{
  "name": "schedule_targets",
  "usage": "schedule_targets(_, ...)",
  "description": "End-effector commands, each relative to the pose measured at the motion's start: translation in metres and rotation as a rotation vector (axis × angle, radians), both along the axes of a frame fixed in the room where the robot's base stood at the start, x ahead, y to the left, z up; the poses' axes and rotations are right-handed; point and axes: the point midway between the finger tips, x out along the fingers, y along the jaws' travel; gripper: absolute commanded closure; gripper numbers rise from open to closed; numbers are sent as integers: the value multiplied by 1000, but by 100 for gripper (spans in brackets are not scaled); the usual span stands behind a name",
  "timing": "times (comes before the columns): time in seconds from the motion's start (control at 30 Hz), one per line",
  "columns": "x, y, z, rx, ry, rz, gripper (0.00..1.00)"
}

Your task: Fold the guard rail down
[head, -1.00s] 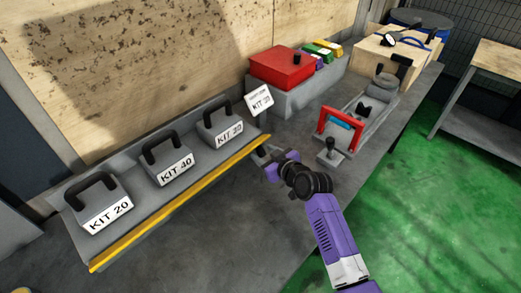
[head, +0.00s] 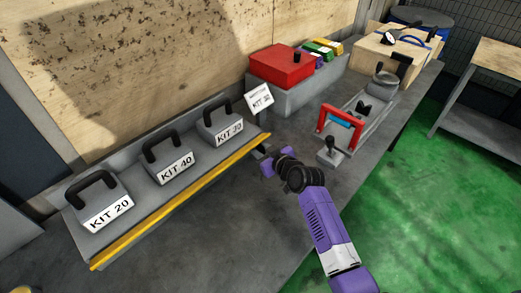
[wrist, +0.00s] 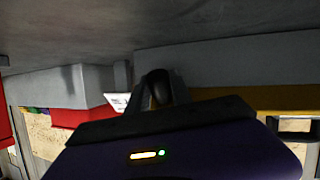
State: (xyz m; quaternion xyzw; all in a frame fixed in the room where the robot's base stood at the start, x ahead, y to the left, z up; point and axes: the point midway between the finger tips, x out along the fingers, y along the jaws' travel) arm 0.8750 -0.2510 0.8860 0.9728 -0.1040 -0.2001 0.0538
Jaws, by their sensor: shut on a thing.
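The guard rail (head: 185,201) is a long yellow bar along the front edge of the grey kit shelf, still raised in front of the kits. My gripper (head: 264,151) is at the rail's right end, low beside the shelf. In the wrist view the gripper (wrist: 160,88) is closed around a dark rounded piece, with the yellow rail (wrist: 250,102) running off to the right from it. The dark piece looks like the rail's end grip. The fingertips partly hide the contact.
Three grey kit boxes with black handles, KIT 20 (head: 100,204), KIT 40 (head: 168,162) and KIT 30 (head: 221,123), stand behind the rail. A KIT 30 sign (head: 260,98), a red box (head: 281,67) and a red-handled fixture (head: 340,124) lie beyond. Bench space before the rail is clear.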

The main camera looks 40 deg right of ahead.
Motion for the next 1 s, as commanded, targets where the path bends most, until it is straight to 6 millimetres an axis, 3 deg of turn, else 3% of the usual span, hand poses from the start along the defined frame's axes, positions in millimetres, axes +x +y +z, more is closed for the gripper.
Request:
schedule_targets(0.27, 1, 0, -10, 3, -60, 0, 100)
schedule_targets(0.97, 2, 1, -5, 5, -138, 1, 100)
schedule_targets(1.0, 2, 1, -5, 5, -138, 1, 68)
